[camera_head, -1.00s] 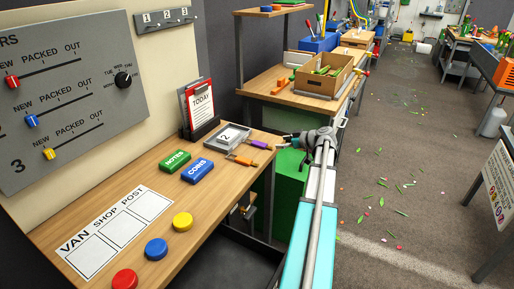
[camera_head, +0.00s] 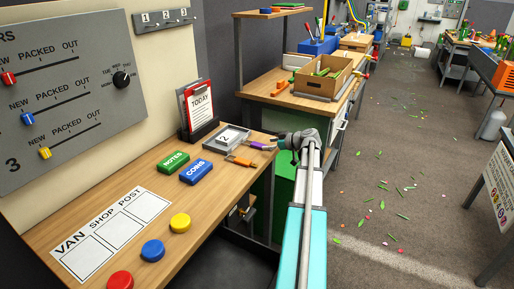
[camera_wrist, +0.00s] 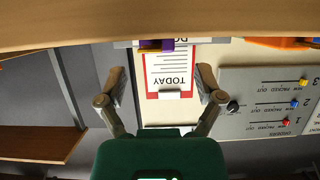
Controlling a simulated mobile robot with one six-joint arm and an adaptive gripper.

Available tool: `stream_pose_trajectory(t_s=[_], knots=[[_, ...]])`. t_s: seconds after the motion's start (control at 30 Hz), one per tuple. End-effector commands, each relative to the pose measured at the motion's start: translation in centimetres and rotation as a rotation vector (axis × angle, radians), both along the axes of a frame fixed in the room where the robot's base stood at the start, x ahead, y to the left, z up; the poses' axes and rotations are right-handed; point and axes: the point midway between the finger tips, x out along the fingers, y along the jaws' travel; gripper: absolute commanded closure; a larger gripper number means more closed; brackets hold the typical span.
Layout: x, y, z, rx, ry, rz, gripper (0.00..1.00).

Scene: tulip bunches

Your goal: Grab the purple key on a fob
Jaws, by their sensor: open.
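The purple key on a fob (camera_head: 260,146) lies at the right edge of the wooden desk, beside the grey box marked 2. In the upside-down wrist view the purple key (camera_wrist: 156,44) shows at the top, at the edge of the desk, just beyond the gap between the fingers. My gripper (camera_head: 281,142) is just right of the key at the desk edge, seen from behind. In the wrist view my gripper (camera_wrist: 160,84) is open, with its two fingers wide apart and nothing between them.
An orange key (camera_head: 239,160) lies left of the purple one. The grey box (camera_head: 227,138), the TODAY clipboard (camera_head: 199,103), and green NOTES (camera_head: 173,161) and blue COINS (camera_head: 196,172) blocks stand nearby. Floor on the right (camera_head: 400,170) is mostly open.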

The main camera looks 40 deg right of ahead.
Motion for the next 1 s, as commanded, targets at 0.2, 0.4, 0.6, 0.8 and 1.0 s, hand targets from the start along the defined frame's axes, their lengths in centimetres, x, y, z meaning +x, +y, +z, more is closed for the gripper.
stream_pose_trajectory(t_s=[0.2,0.4,0.6,0.8,1.0], knots=[[2.4,0.4,-1.0,0.0,0.0,0.001,0.14],[3.9,0.9,-1.6,0.0,0.0,0.001,0.14],[4.1,1.0,-1.6,0.0,0.0,0.0,0.14],[4.1,1.1,-1.6,0.0,0.0,0.001,0.14],[4.1,1.1,-1.6,0.0,0.0,0.001,0.14]])
